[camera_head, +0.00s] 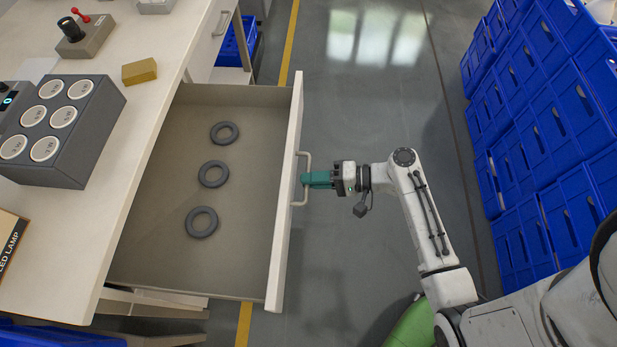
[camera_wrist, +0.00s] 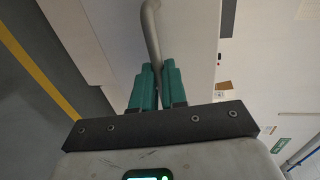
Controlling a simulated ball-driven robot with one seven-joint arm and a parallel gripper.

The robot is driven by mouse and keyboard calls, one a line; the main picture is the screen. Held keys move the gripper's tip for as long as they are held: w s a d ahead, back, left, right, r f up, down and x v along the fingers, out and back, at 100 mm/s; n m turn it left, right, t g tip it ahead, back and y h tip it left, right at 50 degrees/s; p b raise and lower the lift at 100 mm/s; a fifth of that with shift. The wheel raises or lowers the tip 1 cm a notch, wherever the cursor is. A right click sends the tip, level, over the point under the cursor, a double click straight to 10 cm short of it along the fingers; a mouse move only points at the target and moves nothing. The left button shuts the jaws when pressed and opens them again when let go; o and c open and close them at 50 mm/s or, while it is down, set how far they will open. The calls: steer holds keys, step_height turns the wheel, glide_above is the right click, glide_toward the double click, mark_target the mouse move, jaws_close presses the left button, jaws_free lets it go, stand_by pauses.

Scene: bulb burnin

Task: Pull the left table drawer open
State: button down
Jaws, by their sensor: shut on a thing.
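The table drawer (camera_head: 282,215) is pulled well out from under the white table (camera_head: 165,85) in the head view. Three dark grey rings (camera_head: 213,174) lie spread along its floor. Its bar handle (camera_head: 307,160) is on the outer front face. My gripper (camera_head: 308,180) with green fingers is shut on the handle from the right. In the wrist view the grey handle bar (camera_wrist: 150,30) runs down between the green fingers (camera_wrist: 156,82).
On the table are a grey block with several round white sockets (camera_head: 72,128), a yellow block (camera_head: 139,71) and a box with a red lever (camera_head: 86,35). Blue crates (camera_head: 530,140) are stacked along the right. Grey floor (camera_head: 390,110) between is clear.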

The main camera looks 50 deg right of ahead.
steer(key=c, duration=1.2)
jaws_free()
steer(key=v, duration=1)
steer(key=shift+s+d, duration=0.15)
steer(key=shift+s, duration=0.2)
